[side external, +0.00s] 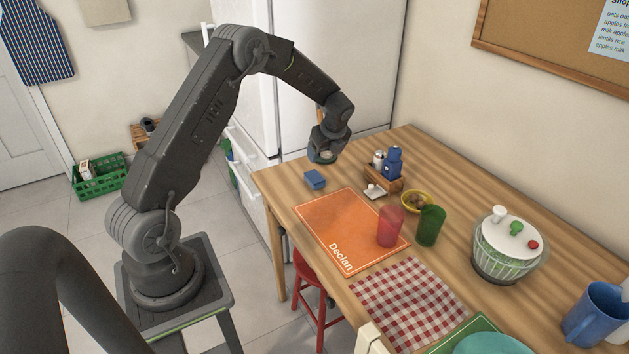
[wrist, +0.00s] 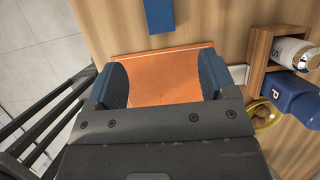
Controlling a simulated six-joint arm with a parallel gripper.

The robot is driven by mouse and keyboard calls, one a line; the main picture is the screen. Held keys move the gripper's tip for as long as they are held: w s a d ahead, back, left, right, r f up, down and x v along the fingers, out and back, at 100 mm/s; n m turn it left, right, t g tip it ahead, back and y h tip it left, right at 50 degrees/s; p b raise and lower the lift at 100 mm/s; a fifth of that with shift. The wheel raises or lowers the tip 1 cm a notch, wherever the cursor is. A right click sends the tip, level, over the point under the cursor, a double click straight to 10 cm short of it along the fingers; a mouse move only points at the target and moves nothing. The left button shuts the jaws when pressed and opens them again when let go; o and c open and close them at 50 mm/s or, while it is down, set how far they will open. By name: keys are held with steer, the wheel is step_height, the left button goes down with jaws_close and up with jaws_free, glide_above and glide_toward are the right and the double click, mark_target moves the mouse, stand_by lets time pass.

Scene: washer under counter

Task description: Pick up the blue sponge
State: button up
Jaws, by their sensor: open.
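The blue sponge (side external: 315,180) lies on the wooden table near its left edge, just behind the orange placemat (side external: 337,222). In the wrist view the sponge (wrist: 158,15) is cut off by the top edge, ahead of the fingers and roughly midway between them. My gripper (side external: 323,156) hangs above the table behind the sponge, apart from it. In the wrist view my gripper (wrist: 162,80) has its two fingers spread wide, with nothing held between them. The fingertips are small and partly dark in the side view.
A wooden caddy (side external: 383,181) with a shaker and a blue bottle (side external: 392,163) stands right of my gripper. The table around the sponge is clear.

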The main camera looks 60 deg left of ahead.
glide_above(315, 176)
steer(key=d, duration=0.3)
steer(key=f, duration=0.7)
steer(key=shift+a+f, duration=0.2)
steer(key=shift+f, duration=0.05)
steer(key=shift+x, duration=2.75)
steer(key=shift+s+a+r, duration=0.1)
steer(key=shift+a, duration=0.05)
steer(key=c, duration=1.1)
steer(key=shift+o, duration=0.2)
steer(key=shift+r, duration=0.55)
steer(key=r, duration=0.2)
steer(key=s+r, duration=0.1)
steer(key=shift+a+r, duration=0.3)
steer(key=shift+r, duration=0.1)
steer(key=s+a+r, duration=0.4)
steer(key=s+r, duration=0.2)
steer(key=s, duration=0.3)
steer(key=shift+s+a, duration=0.15)
steer(key=shift+a, duration=0.25)
